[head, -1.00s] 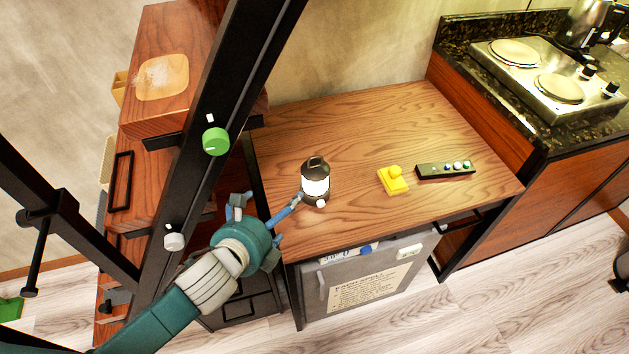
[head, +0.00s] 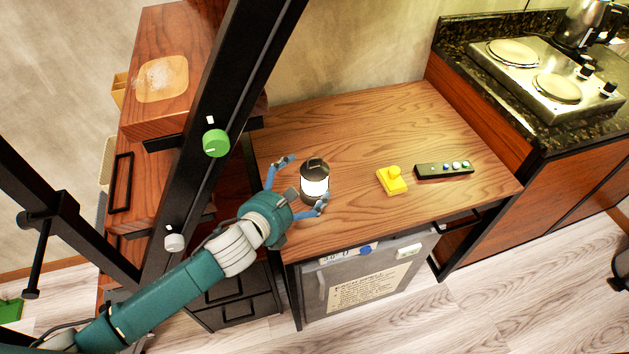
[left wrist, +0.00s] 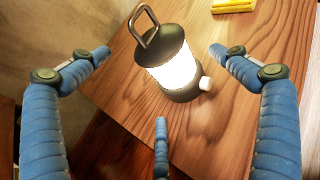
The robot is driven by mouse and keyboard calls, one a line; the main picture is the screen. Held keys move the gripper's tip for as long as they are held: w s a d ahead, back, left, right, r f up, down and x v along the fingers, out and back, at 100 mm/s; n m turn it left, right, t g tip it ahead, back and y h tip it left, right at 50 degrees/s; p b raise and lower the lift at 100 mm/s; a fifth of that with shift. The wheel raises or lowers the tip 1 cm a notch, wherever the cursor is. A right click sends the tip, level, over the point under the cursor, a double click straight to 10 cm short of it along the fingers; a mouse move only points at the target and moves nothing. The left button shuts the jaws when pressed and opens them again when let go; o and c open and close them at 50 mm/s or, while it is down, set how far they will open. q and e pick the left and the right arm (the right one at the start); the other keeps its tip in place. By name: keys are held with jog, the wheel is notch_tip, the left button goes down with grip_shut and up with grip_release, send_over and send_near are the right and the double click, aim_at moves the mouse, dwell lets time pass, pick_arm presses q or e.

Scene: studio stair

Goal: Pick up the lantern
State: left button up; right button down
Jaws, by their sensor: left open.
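The lantern (head: 315,180) stands upright on the wooden table (head: 400,125), near its left side. It has a black top and base, a glowing white middle and a light knob. It also shows in the left wrist view (left wrist: 172,68), with its wire handle raised. My left gripper (head: 303,181) is open, with blue fingers reaching on either side of the lantern in the head view. In the left wrist view the fingers (left wrist: 158,55) are spread wide and the lantern stands ahead between them, apart from them as far as I can see. My right gripper is not in view.
A yellow object (head: 392,181) and a black remote-like panel with buttons (head: 444,170) lie right of the lantern. A counter with a hotplate (head: 548,82) stands at the right. A black post crosses the view at the left. The table's back is clear.

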aim_at(304, 182)
pick_arm(q)
jog(key=x, duration=0.2)
jog(key=shift+w+d+f, duration=0.2)
jog(key=shift+w, duration=0.05)
jog(key=shift+w+d+f, duration=0.25)
jog(key=shift+w, duration=0.15)
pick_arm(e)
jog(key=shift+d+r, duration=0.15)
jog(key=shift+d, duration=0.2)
pick_arm(q)
jog(key=c, duration=1.4)
jog(key=shift+r, duration=0.1)
jog(key=shift+c, duration=0.2)
